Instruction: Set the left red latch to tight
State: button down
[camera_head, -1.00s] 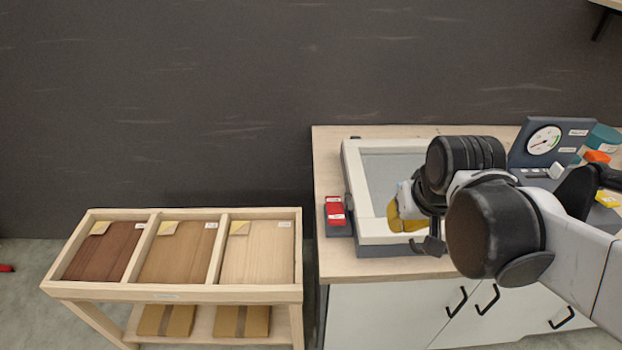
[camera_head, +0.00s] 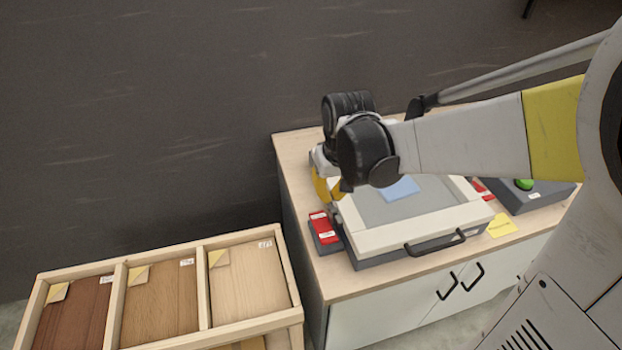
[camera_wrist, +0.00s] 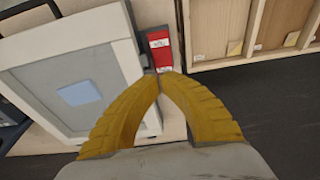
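The left red latch (camera_head: 322,227) is a red block with white labels on a dark base, beside the left side of the white-framed press (camera_head: 384,236). In the wrist view the red latch (camera_wrist: 159,45) lies just beyond my fingertips, apart from them as far as I can tell. Its label text is too small to read. My gripper (camera_head: 328,196) hangs over the left edge of the frame, behind the latch. In the wrist view the yellow fingers (camera_wrist: 158,74) meet at their tips with nothing seen between them. My arm hides part of the press.
A wooden rack (camera_head: 205,310) with wood sheets stands left of the cabinet. A blue sheet (camera_head: 400,188) lies on the grey screen. Another red latch (camera_head: 482,188) shows at the press's right, near a dark box with a green button (camera_head: 524,184). A handle (camera_head: 435,246) sticks out in front.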

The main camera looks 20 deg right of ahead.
aim_at(329, 235)
jog(key=f+b, duration=0.1)
jog(key=f, duration=0.3)
jog(key=w+f+b, duration=0.1)
jog(key=f+b, duration=0.1)
jog(key=f, duration=0.2)
jog(key=f+b, duration=0.2)
jog(key=f, duration=0.2)
jog(key=shift+w, duration=0.2)
jog(key=shift+s+f+b, duration=0.2)
jog(key=shift+f+b, duration=0.3)
jog(key=shift+f, duration=0.2)
jog(key=shift+s+f+t+b, duration=0.15)
jog(key=shift+s+t+b, duration=0.2)
jog(key=shift+t, duration=0.35)
jog(key=shift+s+f+b, duration=0.6)
jog(key=shift+s, duration=0.1)
dwell(1.9)
jog(key=shift+r, duration=0.1)
